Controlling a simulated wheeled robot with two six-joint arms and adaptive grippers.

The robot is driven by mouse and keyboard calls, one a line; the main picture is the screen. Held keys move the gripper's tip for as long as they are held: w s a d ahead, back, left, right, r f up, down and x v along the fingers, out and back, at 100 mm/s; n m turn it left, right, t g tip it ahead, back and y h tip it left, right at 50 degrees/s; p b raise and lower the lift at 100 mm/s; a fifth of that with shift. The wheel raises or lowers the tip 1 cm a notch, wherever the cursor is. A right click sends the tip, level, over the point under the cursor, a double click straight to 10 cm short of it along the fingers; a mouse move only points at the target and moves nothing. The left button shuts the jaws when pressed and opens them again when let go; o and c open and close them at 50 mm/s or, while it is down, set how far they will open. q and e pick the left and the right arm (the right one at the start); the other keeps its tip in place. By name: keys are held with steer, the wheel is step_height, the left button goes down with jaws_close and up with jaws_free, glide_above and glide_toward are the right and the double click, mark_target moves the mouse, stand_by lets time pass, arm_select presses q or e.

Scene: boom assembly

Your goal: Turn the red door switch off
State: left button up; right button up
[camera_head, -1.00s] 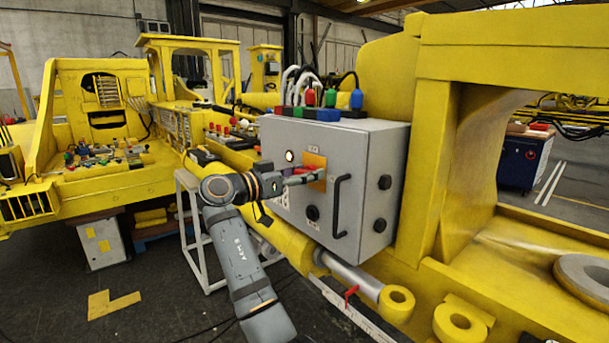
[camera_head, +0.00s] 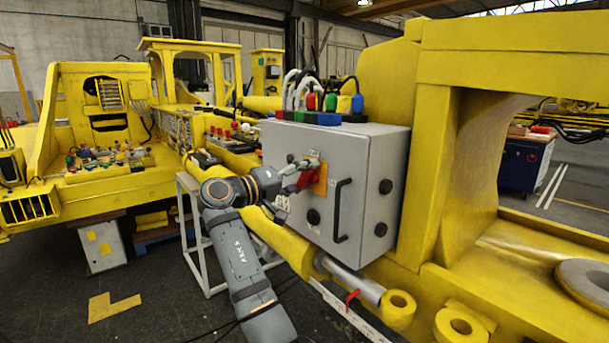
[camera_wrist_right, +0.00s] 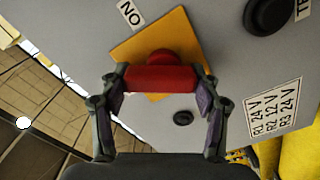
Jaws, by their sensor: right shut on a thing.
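The red door switch (camera_head: 307,179) sits on an orange-yellow plate (camera_head: 318,186) on the front of the grey control box (camera_head: 365,155). My right gripper (camera_head: 300,172) is at the switch, reaching in from the left. In the right wrist view the red switch handle (camera_wrist_right: 160,79) lies between the two fingers of the right gripper (camera_wrist_right: 161,92), which is shut on it. The orange plate (camera_wrist_right: 185,35) shows behind it, with a "NO" label (camera_wrist_right: 130,13) beside it. My left gripper is not in view.
A black door handle (camera_head: 340,210) stands out to the right of the switch. Black round knobs (camera_head: 385,187) are on the box's side. Coloured connectors with cables (camera_head: 330,102) are on top. Yellow machine structure (camera_head: 425,170) stands close at the right.

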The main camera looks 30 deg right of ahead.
steer(key=n+p, duration=0.1)
steer(key=n, duration=0.2)
steer(key=shift+w+r, duration=0.1)
steer(key=shift+n+p, duration=0.85)
steer(key=shift+n, duration=0.75)
steer(key=shift+f, duration=0.2)
steer(key=o, duration=1.2)
steer(key=shift+w, duration=0.1)
steer(key=shift+c, duration=0.2)
steer(key=shift+a, duration=0.1)
steer(key=a, duration=0.7)
steer(key=shift+s+a, duration=0.2)
steer(key=shift+s, duration=0.1)
